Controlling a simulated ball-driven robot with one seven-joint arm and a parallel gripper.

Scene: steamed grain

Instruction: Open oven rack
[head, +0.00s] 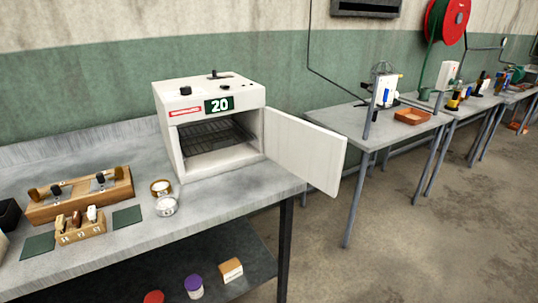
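A white box oven (210,127) stands on the grey metal bench in the head view, with a "20" display on its upper front. Its door (304,150) is hinged on the right and stands wide open, reaching out past the bench's right end. A dark wire rack (212,135) lies level inside the oven chamber. Whether the rack is pulled forward at all is hard to tell, but it appears within the chamber. My gripper is not in view.
Left of the oven on the bench (235,190) are two round containers (166,205), a wooden holder (80,193), a small block rack (80,226) and dark green pads (127,217). A lower shelf (225,265) holds jars. Open floor (400,250) lies to the right.

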